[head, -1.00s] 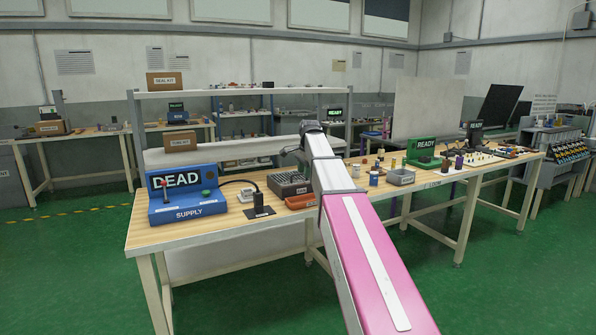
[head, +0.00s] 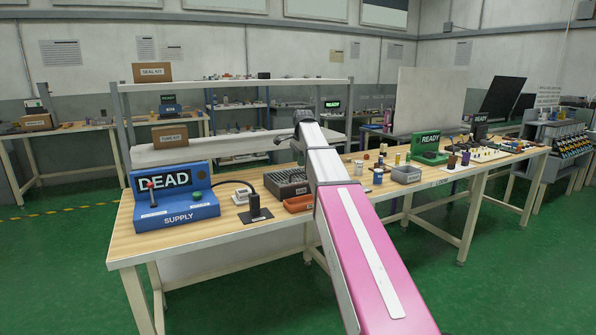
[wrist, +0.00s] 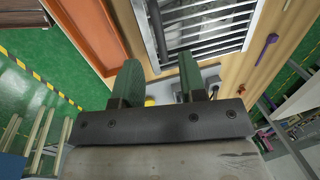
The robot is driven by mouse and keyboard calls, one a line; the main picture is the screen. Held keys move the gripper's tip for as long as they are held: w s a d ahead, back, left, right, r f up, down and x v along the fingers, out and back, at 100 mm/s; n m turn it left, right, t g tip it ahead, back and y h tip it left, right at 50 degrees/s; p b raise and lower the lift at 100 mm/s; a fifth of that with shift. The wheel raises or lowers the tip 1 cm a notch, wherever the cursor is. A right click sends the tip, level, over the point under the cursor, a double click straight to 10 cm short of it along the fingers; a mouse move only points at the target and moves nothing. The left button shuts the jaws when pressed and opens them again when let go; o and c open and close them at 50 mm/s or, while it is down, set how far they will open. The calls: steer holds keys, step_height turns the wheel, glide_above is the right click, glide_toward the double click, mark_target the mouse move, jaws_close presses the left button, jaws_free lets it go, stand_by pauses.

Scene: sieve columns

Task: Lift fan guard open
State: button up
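A box with a slatted metal grille (wrist: 205,28), which looks like the fan guard, is at the top of the wrist view. Its bars appear to lie flat across the box, and its far edge is cut off. In the head view the dark grey slotted box (head: 284,181) stands on the bench, partly behind my arm. My gripper (wrist: 158,82) has its two fingers apart with nothing gripped between them. In the wrist image the fingertips reach the grille's near edge; I cannot tell whether they touch. In the head view my arm hides the fingers.
An orange tray (head: 299,204) sits beside the box, close to my arm. A blue supply unit reading DEAD (head: 176,205) stands at the bench's left end. A grey bin (head: 406,174) and a green READY unit (head: 428,148) are to the right. Green floor is clear in front.

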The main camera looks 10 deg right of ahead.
steer(key=shift+w+a+f, duration=0.1)
steer(key=shift+w+f, duration=0.15)
steer(key=shift+f, duration=1.05)
steer(key=shift+w+a+f, duration=0.1)
steer(key=shift+w+f, duration=0.1)
steer(key=shift+f, duration=1.05)
jaws_close()
